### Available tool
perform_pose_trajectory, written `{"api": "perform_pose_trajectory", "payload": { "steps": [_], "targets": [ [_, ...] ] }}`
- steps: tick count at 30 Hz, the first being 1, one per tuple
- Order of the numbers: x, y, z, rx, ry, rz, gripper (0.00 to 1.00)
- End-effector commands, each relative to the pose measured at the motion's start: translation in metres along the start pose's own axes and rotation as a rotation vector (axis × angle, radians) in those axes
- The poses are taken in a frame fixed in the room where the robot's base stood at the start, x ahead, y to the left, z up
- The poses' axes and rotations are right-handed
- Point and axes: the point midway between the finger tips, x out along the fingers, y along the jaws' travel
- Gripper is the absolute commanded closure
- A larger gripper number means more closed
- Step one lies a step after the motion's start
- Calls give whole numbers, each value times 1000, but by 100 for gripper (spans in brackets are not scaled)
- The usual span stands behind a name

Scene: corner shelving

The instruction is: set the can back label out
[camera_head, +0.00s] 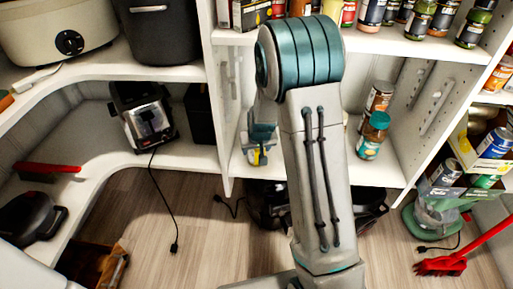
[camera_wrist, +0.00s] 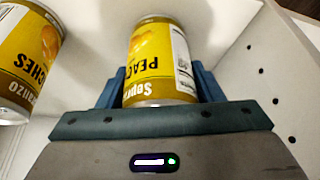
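A yellow peach can (camera_wrist: 158,65) sits between the two fingers of my gripper (camera_wrist: 160,92) in the wrist view. Both blue fingers lie along its sides with no gap showing, so the gripper looks shut on it. The peach picture and lettering, upside down in this view, face the camera. A white printed panel shows at the label's right edge. In the head view my gripper (camera_head: 262,135) reaches into the middle shelf bay, and a small part of a yellow can (camera_head: 254,157) shows below it. My arm hides much of that bay.
A second peach can (camera_wrist: 25,60) stands left of the held one in the wrist view. A perforated shelf side wall (camera_wrist: 275,75) rises at right. In the head view a teal-lidded jar (camera_head: 372,137) and another can (camera_head: 378,97) stand right of my arm.

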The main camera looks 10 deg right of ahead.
Motion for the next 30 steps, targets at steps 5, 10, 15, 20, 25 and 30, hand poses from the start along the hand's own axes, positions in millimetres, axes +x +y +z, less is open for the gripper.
{"api": "perform_pose_trajectory", "payload": {
  "steps": [5,10,15,20,25,30],
  "targets": [
    [-1,0,0,0,0,0,19],
    [-1,0,0,0,-1,0,19],
    [-17,0,-2,-1,1,0,19],
    [-52,0,-3,0,3,-1,19],
    [-92,0,-3,-1,3,-1,19],
    [-122,0,-2,-2,2,-1,19]
  ]
}}
